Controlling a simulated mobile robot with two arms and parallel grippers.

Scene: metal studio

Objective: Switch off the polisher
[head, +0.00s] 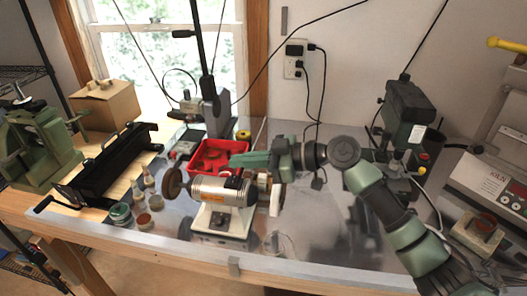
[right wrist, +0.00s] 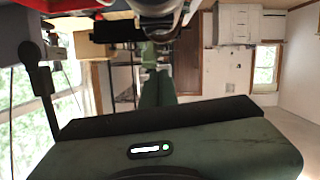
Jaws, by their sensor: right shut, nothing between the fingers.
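The polisher (head: 222,192), with a silver motor body and a light base, stands on the metal bench in the middle of the head view. A brown wheel (head: 172,182) is on its left end and a pale wheel (head: 275,199) on its right. My right gripper (head: 236,161) is shut and empty. In the picture its tip lies just above the polisher's motor, partly covering the view behind; I cannot tell whether it touches. My left gripper is not in view.
A red tray (head: 213,159) sits behind the polisher. Small jars (head: 121,213) and bottles stand to its left, near a black tool (head: 108,165). A grey-green machine (head: 407,105) and a kiln (head: 492,185) stand at the right. The bench front right of the polisher is mostly clear.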

